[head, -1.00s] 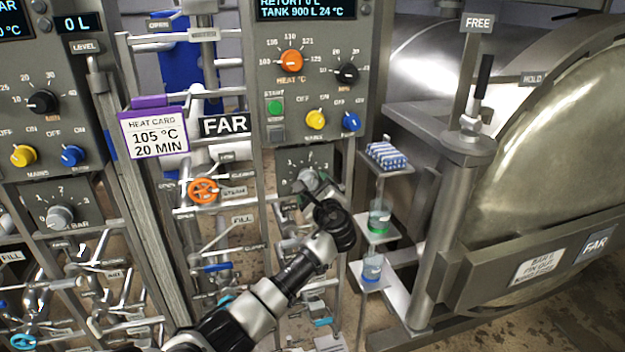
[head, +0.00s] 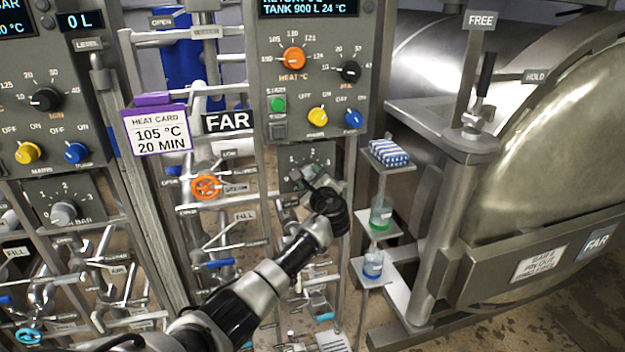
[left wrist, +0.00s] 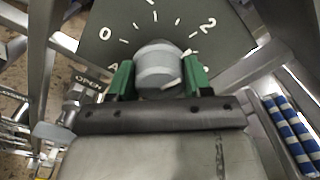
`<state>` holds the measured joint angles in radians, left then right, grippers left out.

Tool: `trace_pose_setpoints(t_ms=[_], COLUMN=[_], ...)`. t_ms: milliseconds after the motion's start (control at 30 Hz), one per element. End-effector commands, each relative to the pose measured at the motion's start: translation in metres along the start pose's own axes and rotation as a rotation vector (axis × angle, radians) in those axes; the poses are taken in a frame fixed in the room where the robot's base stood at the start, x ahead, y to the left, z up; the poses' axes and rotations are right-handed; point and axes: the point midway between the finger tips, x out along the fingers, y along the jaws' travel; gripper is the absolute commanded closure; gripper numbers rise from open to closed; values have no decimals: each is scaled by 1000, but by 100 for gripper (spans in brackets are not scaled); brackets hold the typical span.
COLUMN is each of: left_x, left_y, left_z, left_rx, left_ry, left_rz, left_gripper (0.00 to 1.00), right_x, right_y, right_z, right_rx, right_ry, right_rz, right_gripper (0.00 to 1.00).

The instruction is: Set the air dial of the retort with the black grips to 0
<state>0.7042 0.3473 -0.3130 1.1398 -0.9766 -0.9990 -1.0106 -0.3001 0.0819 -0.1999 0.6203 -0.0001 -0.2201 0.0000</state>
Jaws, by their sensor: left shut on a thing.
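The grey air dial (left wrist: 158,68) sits on a dark plate with 0 at its left and 2 at its right in the left wrist view. My left gripper (left wrist: 158,80) is shut on this dial, one green fingertip on each side. A short pale mark shows low on the knob; I cannot tell for sure which number the dial reads. In the head view my left gripper (head: 316,183) is at the dial plate (head: 297,157) below the FAR retort's control panel and hides most of the dial. A lever with a black grip (head: 485,75) stands by the FAR retort (head: 560,150). My right gripper is not in view.
Left of my arm are pipes, an orange steam valve wheel (head: 206,187) and a heat card (head: 158,130). Another air dial (head: 65,213) is on the left panel. Small shelves with a blue-striped pack (head: 389,153) and jars stand close right of the gripper.

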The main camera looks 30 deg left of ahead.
Motion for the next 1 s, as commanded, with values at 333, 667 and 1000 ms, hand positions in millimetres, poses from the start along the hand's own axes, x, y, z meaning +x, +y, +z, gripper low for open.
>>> trace_pose_setpoints(t_ms=[333,667,1000], left_x=[-1,-1,-1], left_y=[2,4,3], left_z=[-3,-5,-5], left_rx=[-64,-312,-636], left_ry=[1,2,1], left_rz=[0,0,1], left_gripper=[74,74,74], right_x=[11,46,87], right_y=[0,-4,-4], right_z=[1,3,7], right_rx=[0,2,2], right_ry=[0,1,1], right_rz=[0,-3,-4], right_gripper=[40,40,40])
